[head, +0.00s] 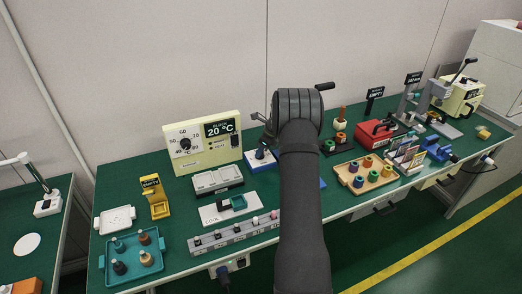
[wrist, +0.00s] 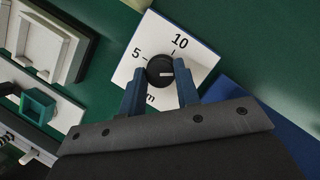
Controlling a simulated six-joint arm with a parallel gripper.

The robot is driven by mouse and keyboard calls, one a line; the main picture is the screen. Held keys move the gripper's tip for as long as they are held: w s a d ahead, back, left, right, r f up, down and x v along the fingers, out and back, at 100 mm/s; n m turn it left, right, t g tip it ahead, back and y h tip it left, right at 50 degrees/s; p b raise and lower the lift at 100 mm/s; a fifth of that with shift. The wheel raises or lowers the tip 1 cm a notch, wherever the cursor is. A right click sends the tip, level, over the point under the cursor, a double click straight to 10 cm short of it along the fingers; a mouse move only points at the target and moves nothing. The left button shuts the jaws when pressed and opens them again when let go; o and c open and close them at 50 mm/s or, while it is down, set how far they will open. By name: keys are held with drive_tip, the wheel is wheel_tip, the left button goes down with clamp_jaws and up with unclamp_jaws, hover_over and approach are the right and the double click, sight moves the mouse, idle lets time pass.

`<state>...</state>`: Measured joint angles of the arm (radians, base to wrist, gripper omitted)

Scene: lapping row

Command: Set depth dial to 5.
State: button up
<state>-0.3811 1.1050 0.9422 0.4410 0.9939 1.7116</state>
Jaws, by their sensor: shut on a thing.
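The depth dial (wrist: 162,71) is a round black knob on a white plate (wrist: 204,62) marked 5 and 10 in the wrist view. The 5 is on the left and the 10 is at the upper right. A short white line on the knob points right, at neither 5 nor 10. My gripper (wrist: 160,87) is shut on the knob, one blue finger on each side. Part of the lower plate is hidden by the fingers and gripper body. In the head view the dial (head: 260,154) shows just left of my arm, which hides the fingers.
A grey-white tray unit (head: 217,180) and a white plate with a teal block (head: 238,202) stand near the dial. The cream temperature panel (head: 203,142) stands behind to the left. A wooden tray of colored parts (head: 346,181) is right of my arm.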

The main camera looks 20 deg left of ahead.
drive_tip(key=shift+n+g, duration=0.5)
drive_tip(key=shift+n, duration=0.6)
drive_tip(key=shift+w, duration=0.1)
drive_tip(key=o, duration=1)
drive_tip(key=shift+c, duration=0.2)
